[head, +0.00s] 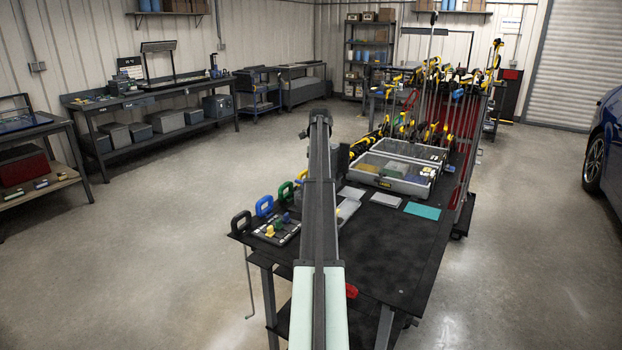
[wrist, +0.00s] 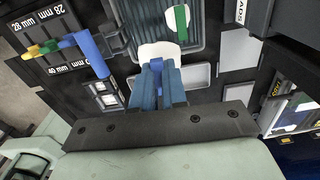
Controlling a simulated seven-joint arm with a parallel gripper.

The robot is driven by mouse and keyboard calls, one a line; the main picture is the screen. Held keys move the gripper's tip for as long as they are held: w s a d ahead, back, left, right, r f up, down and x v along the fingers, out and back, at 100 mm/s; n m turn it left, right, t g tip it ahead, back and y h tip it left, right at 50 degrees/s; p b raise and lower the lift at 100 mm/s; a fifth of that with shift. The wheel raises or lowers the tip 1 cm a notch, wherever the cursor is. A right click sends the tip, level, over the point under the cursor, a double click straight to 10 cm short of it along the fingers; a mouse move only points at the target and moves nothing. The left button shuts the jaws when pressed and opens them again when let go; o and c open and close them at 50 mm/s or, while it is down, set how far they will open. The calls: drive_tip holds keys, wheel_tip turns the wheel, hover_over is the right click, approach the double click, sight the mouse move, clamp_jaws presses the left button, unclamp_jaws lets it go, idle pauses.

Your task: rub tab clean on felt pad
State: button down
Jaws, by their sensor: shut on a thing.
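In the wrist view my gripper (wrist: 158,72) has blue-grey fingers shut on a small blue tab (wrist: 157,62). A white rounded patch (wrist: 160,48) shows just beyond the fingertips. I cannot tell whether it belongs to the tab or lies behind it. Flat light-grey pieces lie near the fingers: one (wrist: 199,76) close on the right, another (wrist: 240,47) farther right. In the head view two pale flat sheets (head: 385,199) (head: 352,193) lie on the black bench. I cannot tell which piece is the felt pad. My arm hides the gripper in the head view.
A green tab (wrist: 181,22) rests on a ribbed grey tray (wrist: 205,12). A size-marked black rack (wrist: 68,30) holds coloured tabs. A clear-lidded case (head: 395,165) and a teal sheet (head: 422,210) sit on the bench (head: 400,250). The bench's near right part is clear.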

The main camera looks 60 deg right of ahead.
drive_tip(key=s+d+f, duration=0.2)
drive_tip(key=s+d, duration=0.6)
drive_tip(key=s, duration=0.5)
drive_tip(key=s+d+f, duration=0.1)
drive_tip(key=s+d, duration=0.8)
drive_tip(key=s, duration=0.4)
drive_tip(key=shift+f, duration=0.35)
drive_tip(key=shift+f, duration=0.1)
drive_tip(key=shift+f, duration=2.85)
drive_tip(key=shift+f, duration=0.55)
drive_tip(key=shift+w, duration=0.25)
drive_tip(key=shift+w, duration=1.45)
drive_tip(key=shift+w, duration=0.1)
